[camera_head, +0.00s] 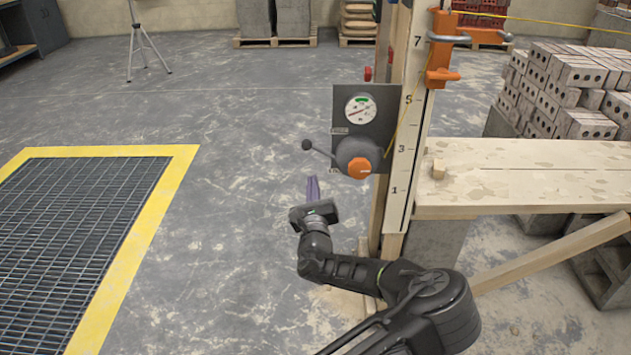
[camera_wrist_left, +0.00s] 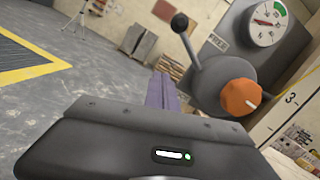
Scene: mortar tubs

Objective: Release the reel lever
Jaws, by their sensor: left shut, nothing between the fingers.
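The reel lever (camera_head: 320,151) is a thin rod with a black ball knob, pointing left and slightly up from a grey round hub (camera_head: 350,152) with an orange cap (camera_head: 360,168). In the left wrist view the lever (camera_wrist_left: 188,45) rises up and left from the hub (camera_wrist_left: 208,82); the orange cap (camera_wrist_left: 238,97) faces the camera. My left gripper (camera_head: 313,179) is below the lever's knob in the head view, its purple fingers shut and empty. In the left wrist view the fingers (camera_wrist_left: 160,80) are left of the hub, apparently apart from the lever. My right gripper is not in view.
A dial gauge (camera_head: 360,109) sits on the grey panel above the hub. A numbered timber post (camera_head: 405,150) stands right of it, with an orange clamp (camera_head: 441,65). A plank platform (camera_head: 530,170) is at right, a yellow-edged floor grate (camera_head: 60,250) at left. Floor between is clear.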

